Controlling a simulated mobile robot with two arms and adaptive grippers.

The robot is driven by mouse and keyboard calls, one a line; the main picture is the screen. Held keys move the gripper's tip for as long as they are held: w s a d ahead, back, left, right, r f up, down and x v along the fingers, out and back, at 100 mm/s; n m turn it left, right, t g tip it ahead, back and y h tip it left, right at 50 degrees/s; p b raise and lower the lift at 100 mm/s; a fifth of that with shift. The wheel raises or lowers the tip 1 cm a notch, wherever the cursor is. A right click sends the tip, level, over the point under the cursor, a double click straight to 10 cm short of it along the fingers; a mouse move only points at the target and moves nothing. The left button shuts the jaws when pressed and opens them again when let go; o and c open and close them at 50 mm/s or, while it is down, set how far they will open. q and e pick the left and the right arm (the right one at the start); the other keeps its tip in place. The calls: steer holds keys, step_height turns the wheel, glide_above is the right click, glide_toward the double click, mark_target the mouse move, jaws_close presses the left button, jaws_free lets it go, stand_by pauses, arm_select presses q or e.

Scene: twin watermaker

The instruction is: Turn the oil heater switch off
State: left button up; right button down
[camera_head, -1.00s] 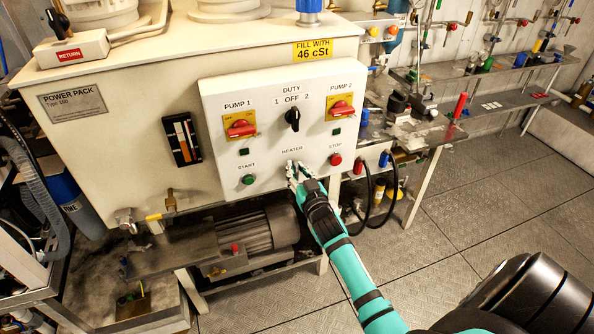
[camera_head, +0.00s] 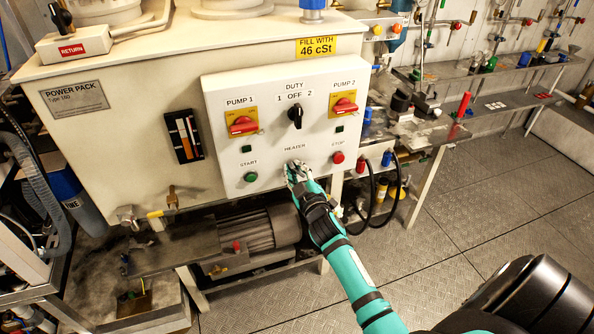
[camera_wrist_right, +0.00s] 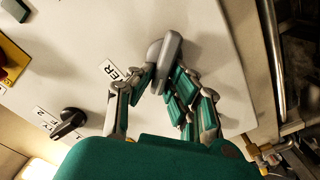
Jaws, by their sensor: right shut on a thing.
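The heater switch is a grey knob (camera_wrist_right: 164,50) on the white control panel (camera_head: 265,169), under the "HEATER" label. In the head view my right gripper (camera_head: 296,168) covers the knob. In the right wrist view the fingers of my right gripper (camera_wrist_right: 162,82) are closed around the near part of the knob. The knob's far end shows beyond the fingertips. The knob's marks are hidden, so its setting cannot be read. My left gripper is not in view.
A green start button (camera_head: 250,177) and a red stop button (camera_head: 338,157) flank the heater position. The black duty switch (camera_head: 295,117) is above, between two red pump switches. A motor (camera_head: 258,230) sits below the tank. Open floor lies to the right.

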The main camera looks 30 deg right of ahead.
steer(key=shift+a+f+n+b, duration=0.1)
steer(key=shift+f+n+b, duration=0.2)
steer(key=shift+n, duration=1.35)
steer(key=shift+a+f+n+b, duration=0.15)
steer(key=shift+n+b, duration=0.25)
steer(key=shift+n, duration=1.3)
steer(key=shift+a+f+n+b, duration=0.1)
steer(key=shift+f+n+b, duration=0.2)
steer(key=shift+n, duration=1.35)
steer(key=c, duration=1.3)
jaws_free()
steer(key=shift+w, duration=0.1)
steer(key=v, duration=1.2)
